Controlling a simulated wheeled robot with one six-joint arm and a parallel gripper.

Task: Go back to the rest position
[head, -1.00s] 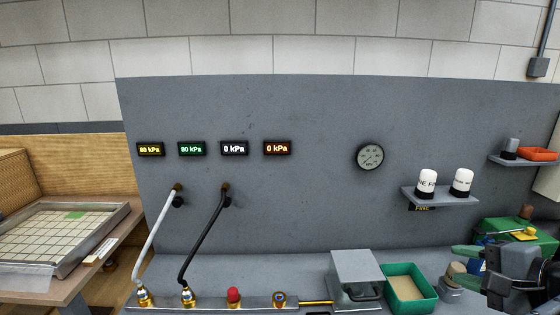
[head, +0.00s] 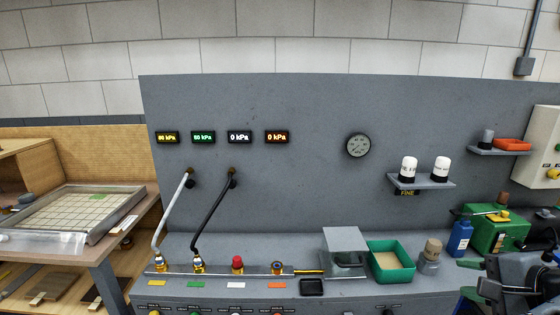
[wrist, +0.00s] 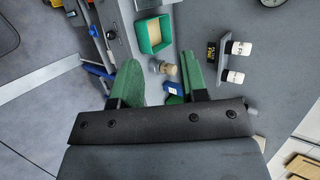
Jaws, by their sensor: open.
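My gripper (wrist: 158,88) shows in the wrist view with its two green fingers spread wide apart. It is empty. A jar with a tan lid (wrist: 165,68) and a blue bottle (wrist: 174,91) show in the gap between the fingers, beyond them and apart from them. In the head view my dark wrist and gripper are at the lower right corner, partly cut off by the frame edge. The jar (head: 430,252) and the blue bottle (head: 460,238) stand on the bench behind it.
A green tray (head: 372,262) and a grey box-like stand (head: 345,245) are on the bench. A small shelf (head: 423,183) holds two white-topped containers. White and black hoses (head: 170,215) run down at the left. A gridded tray (head: 130,210) lies on the left table.

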